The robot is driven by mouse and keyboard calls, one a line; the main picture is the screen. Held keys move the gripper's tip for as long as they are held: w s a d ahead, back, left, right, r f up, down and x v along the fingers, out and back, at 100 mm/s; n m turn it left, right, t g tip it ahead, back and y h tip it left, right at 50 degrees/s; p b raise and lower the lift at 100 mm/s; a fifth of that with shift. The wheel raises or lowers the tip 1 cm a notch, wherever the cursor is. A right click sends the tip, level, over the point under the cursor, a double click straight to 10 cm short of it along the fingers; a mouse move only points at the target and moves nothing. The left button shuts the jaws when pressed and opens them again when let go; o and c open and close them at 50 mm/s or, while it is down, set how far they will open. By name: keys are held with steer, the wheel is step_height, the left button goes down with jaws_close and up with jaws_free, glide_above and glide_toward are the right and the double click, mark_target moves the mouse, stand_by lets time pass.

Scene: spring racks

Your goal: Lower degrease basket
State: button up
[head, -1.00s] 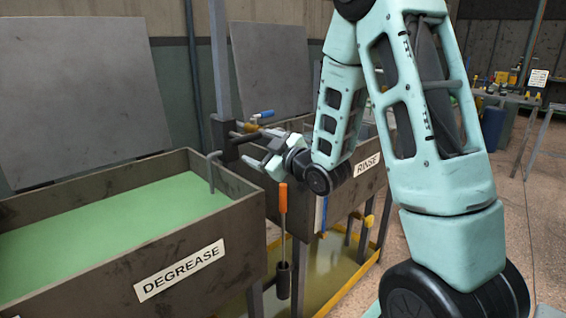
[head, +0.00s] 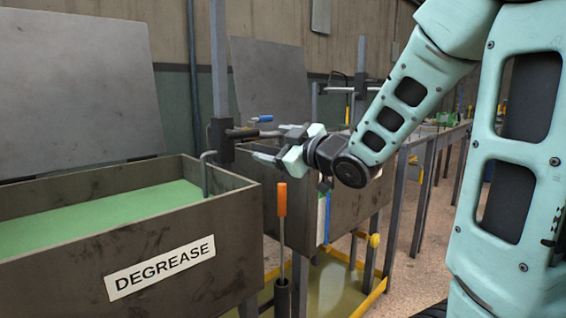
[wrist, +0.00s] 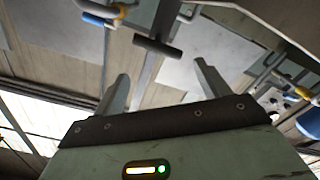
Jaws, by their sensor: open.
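The degrease tank (head: 220,262) stands at the left in the head view, labelled DEGREASE and filled with green liquid (head: 100,222). No basket can be made out; the near wall hides part of the tank's inside. A grey post (head: 220,60) rises behind the tank's right end, with a dark carriage block (head: 221,140) and a bar reaching right. A hooked rod (head: 206,172) stands at the tank's right end. My gripper (head: 268,147) is open and empty, its fingers pointing left close to the bar. In the wrist view my fingers (wrist: 160,85) are spread, with a dark T-shaped bar (wrist: 157,48) beyond them.
An orange-handled tool (head: 281,200) stands in a dark holder right of the tank. Another tank (head: 300,215) lies behind my wrist. A blue-ended handle (head: 263,119) is just above my gripper. A yellow-edged floor tray (head: 350,300) lies below.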

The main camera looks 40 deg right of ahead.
steer(key=shift+s+b, duration=0.4)
steer(key=shift+s, duration=0.7)
